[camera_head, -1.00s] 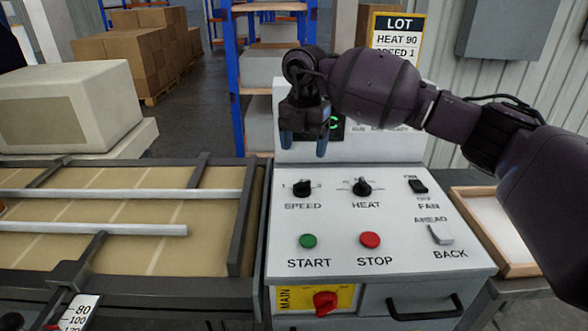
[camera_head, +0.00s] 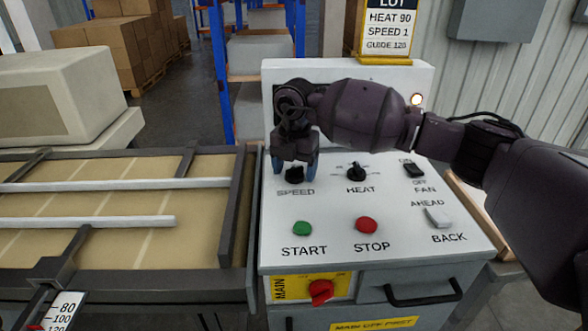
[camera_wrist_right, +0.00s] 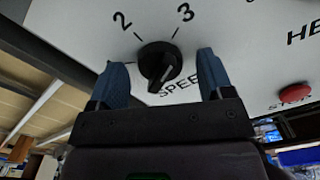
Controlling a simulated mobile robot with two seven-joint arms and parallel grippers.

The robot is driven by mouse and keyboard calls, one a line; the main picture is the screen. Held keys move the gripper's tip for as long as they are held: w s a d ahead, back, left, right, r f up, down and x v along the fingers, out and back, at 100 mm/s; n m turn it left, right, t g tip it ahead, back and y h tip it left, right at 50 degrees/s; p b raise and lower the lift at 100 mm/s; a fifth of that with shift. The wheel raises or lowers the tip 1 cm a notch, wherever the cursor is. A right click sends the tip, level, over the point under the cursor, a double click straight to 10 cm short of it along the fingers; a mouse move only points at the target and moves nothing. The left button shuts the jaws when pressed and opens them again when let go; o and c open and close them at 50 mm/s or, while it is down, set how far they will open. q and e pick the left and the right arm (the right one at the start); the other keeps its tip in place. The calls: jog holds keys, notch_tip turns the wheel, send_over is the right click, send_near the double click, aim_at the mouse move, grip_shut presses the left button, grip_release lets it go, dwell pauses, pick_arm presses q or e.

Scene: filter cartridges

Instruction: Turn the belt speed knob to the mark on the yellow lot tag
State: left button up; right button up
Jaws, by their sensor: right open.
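The black speed knob (camera_head: 295,174) is on the sloped white panel, above the SPEED label. The 1 is not visible there. My right gripper (camera_head: 295,177) is open, its blue fingers on either side of the knob with gaps, not gripping it. The yellow lot tag (camera_head: 361,42) stands at the back and reads HEAT 90, SPEED 1, GUIDE 120. My left gripper is not in view.
The heat knob (camera_head: 356,173) and fan switch (camera_head: 414,170) are to the right of the speed knob. Below are the green start button (camera_head: 302,228), red stop button (camera_head: 366,225) and red main switch (camera_head: 320,291). The conveyor (camera_head: 110,238) lies at left.

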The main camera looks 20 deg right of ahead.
jog(key=shift+c, duration=0.3)
jog(key=c, duration=0.9)
